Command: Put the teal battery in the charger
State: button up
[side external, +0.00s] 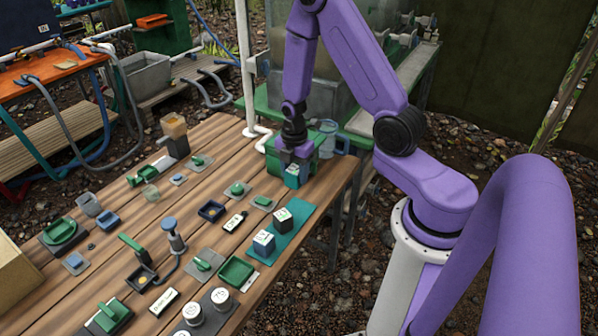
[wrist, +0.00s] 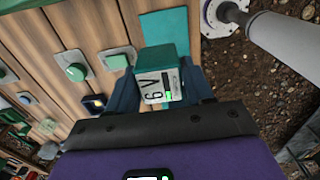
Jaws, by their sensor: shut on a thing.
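The teal battery (wrist: 165,67) is between the fingers of my gripper (wrist: 161,86), with its white label, green mark and dark lettering facing the wrist camera. In the side view the teal battery (side external: 292,181) shows below my gripper (side external: 295,165), near the right edge of the wooden table. My gripper is shut on it. A green box (side external: 273,162) stands just left of and behind my gripper, partly hidden by it. I cannot tell for sure whether this box is the charger.
Green buttons, a black-and-white label (side external: 235,222) and a green tray (side external: 236,271) crowd the table (side external: 215,150). A clear blue-tinted jug (side external: 330,140) stands behind my gripper.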

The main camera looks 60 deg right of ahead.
jog(key=shift+w+a+f, duration=0.9)
jog(key=shift+w+a, duration=1.55)
jog(key=shift+w, duration=1)
jog(key=shift+w+a+f, duration=0.95)
jog(key=shift+w+a, duration=1.5)
jog(key=shift+w, duration=0.95)
jog(key=shift+w+a+f, duration=0.9)
jog(key=shift+w+a, duration=1.55)
jog(key=shift+w, duration=1)
jog(key=shift+f, duration=0.2)
jog(key=shift+f, duration=0.5)
jog(key=shift+f, duration=0.45)
jog(key=shift+f, duration=0.2)
jog(key=shift+f, duration=0.7)
